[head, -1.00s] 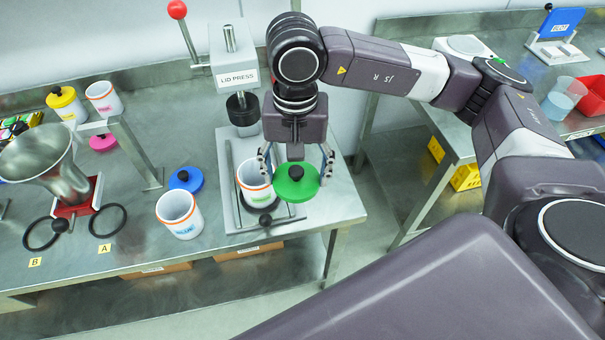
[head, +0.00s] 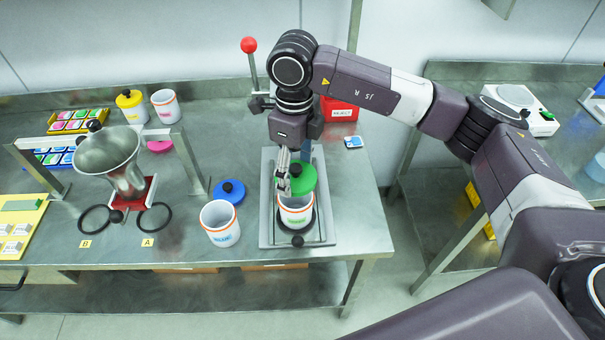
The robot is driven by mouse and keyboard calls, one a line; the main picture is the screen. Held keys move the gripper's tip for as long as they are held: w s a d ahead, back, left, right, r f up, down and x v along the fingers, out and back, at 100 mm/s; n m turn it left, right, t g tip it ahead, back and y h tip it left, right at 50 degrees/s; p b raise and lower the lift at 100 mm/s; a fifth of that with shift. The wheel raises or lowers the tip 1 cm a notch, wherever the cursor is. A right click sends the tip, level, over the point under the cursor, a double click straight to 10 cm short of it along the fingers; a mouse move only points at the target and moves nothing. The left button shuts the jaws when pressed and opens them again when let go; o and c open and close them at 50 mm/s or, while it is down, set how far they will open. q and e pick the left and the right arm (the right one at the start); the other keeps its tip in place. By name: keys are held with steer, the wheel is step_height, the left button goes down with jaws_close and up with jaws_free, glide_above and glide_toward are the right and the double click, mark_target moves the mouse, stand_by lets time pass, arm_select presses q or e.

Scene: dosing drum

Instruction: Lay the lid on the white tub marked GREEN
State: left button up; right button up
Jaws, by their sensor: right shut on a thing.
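The white tub marked GREEN (head: 296,214) stands upright with an orange rim on the press base, its mouth partly covered from view. The green lid (head: 305,177) is over the back of the tub's mouth and looks tilted. I cannot tell whether it touches the rim. My right gripper (head: 284,186) points down at the lid's left side, behind the tub, and is shut on the lid. The lid's knob is hidden or hard to make out at the fingers. My left gripper is not in view.
The lid press base (head: 268,228) surrounds the tub, and its red-balled lever (head: 249,45) rises behind. The BLUE tub (head: 220,223) and blue lid (head: 230,192) stand close on the left. A metal funnel (head: 110,158) is farther left. A red REJECT bin (head: 340,109) is behind.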

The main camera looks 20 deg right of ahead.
mark_target(296, 180)
steer(key=shift+w+m, duration=0.2)
steer(key=shift+m, duration=0.3)
steer(key=shift+f, duration=0.1)
steer(key=shift+f+b, duration=0.75)
steer(key=shift+f, duration=0.85)
steer(key=shift+f+b, duration=0.65)
steer(key=shift+f, duration=0.25)
steer(key=shift+f+b, duration=0.3)
steer(key=shift+b, duration=0.05)
steer(key=shift+f+b, duration=0.1)
steer(key=shift+b, duration=0.7)
steer(key=shift+f+b, duration=0.35)
steer(key=shift+b, duration=0.2)
stand_by(0.7)
steer(key=o, duration=0.9)
